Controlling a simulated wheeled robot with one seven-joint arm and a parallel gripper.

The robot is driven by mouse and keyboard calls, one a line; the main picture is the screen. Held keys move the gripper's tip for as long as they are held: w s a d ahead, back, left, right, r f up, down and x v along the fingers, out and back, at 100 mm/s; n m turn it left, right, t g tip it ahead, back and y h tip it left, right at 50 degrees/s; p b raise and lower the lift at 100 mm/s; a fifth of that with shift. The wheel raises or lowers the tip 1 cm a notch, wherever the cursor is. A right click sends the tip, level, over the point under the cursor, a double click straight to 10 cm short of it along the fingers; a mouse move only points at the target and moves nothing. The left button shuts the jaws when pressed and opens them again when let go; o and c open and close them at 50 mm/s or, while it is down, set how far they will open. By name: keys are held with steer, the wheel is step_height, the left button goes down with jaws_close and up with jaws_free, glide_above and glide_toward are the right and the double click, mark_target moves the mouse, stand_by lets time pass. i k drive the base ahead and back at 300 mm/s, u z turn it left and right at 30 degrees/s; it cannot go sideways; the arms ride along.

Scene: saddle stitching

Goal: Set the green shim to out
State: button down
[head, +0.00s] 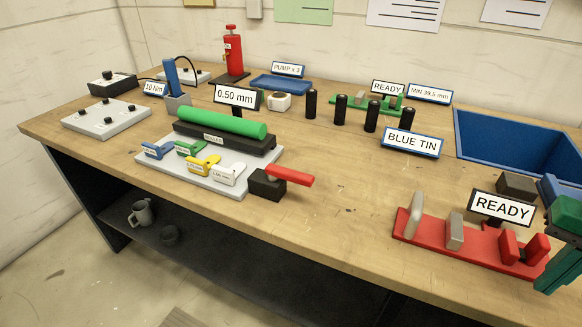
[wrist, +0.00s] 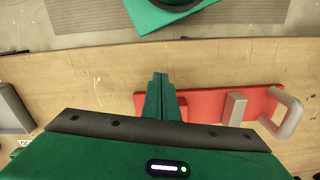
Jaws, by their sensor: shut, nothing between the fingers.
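The green shim (head: 190,148) lies on the light grey plate (head: 150,160) left of the middle of the bench in the head view. It sits between a blue shim (head: 157,150) and a yellow shim (head: 203,165), with a white shim (head: 229,174) further right. Its label is too small to read. My gripper (head: 546,282) is at the right edge of the head view, far from the shims, over the right end of the red fixture. In the wrist view, its green fingers (wrist: 160,78) are together with nothing between them. The green shim is not in the wrist view.
A green roller (head: 221,123) on a black block stands behind the shims, with a "0.50 mm" sign (head: 236,97). A black block with a red lever (head: 289,175) stands right of them. The red fixture (head: 430,228) has upright grey parts. The bench between is mostly clear.

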mark_target(184, 149)
steer(key=u, duration=1)
steer(key=k, duration=0.85)
steer(key=u, duration=0.15)
steer(key=i, duration=1.05)
steer(key=u, duration=0.05)
